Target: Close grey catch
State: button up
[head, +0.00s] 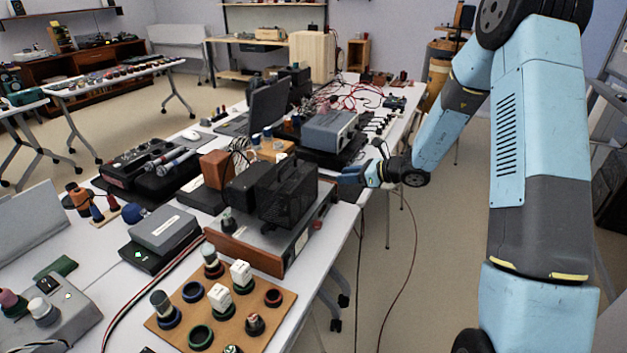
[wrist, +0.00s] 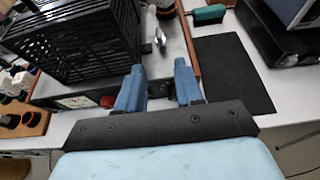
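A small silvery-grey piece (wrist: 160,38), which looks like the grey catch, stands up beside the black slotted cage in the wrist view. I cannot tell whether it is open or closed. I cannot make it out in the head view. The black slotted cage (head: 288,195) sits on a wood-sided unit (head: 245,248); the cage also fills the upper left of the wrist view (wrist: 80,42). My gripper (head: 352,175) is at the table's right edge, beside the unit. In the wrist view its two blue fingers (wrist: 159,82) are apart with nothing between them, pointing towards the grey piece.
A red knob (wrist: 107,101) is on the unit's front, left of my fingers. A grey instrument (head: 328,131) stands behind. The floor right of the table is open, with hanging cables.

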jog(key=x, duration=1.2)
jog(key=shift+a+f, duration=0.2)
jog(key=shift+a, duration=0.05)
jog(key=shift+c, duration=0.5)
grip_shut()
